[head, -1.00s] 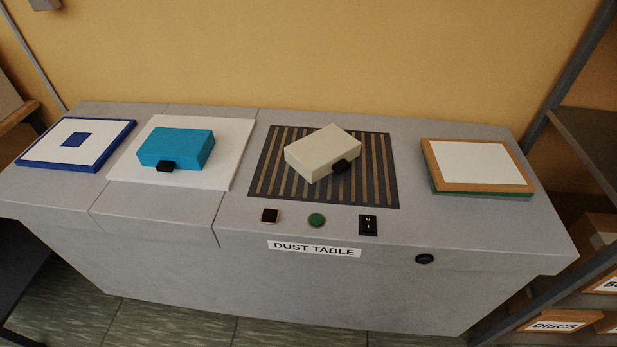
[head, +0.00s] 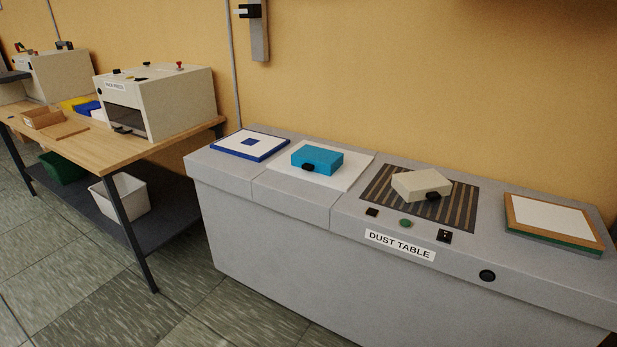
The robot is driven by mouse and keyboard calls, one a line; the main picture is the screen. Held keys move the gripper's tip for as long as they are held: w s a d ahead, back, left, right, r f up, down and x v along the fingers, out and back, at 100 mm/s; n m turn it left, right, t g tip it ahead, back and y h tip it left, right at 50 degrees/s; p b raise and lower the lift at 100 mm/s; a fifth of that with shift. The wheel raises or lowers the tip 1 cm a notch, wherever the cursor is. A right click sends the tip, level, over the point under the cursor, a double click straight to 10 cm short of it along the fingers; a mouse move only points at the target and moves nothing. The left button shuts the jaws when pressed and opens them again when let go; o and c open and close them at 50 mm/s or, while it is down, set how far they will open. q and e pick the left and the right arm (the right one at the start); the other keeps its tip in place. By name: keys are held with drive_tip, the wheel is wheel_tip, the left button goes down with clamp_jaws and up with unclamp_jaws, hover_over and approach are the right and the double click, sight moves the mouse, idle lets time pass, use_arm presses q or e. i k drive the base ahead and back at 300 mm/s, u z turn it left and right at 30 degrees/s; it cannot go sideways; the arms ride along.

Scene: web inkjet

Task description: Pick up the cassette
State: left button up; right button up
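Two box-shaped items with black front tabs lie on the grey dust table (head: 285,225); I cannot tell for sure which one is the cassette. The blue box (head: 318,158) lies on a white sheet (head: 349,182) left of the table's middle. The cream box (head: 420,184) lies on the dark slatted grille (head: 383,194) to its right. Both appear closed, and nothing holds them. Neither of my grippers shows in the head view.
A blue-edged white panel (head: 250,145) lies at the table's left end, a brown-framed board (head: 553,222) at its right. A wooden bench (head: 88,150) with a cream press machine (head: 155,100) stands further left. White bin (head: 122,195) sits below. Tiled floor in front looks clear.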

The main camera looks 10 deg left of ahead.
sight(308, 157)
drive_tip(key=u, duration=0.75)
drive_tip(key=i, duration=0.45)
drive_tip(key=u, duration=0.95)
drive_tip(key=i, duration=1.1)
drive_tip(key=z, duration=0.55)
drive_tip(key=i, duration=0.7)
drive_tip(key=z, duration=0.65)
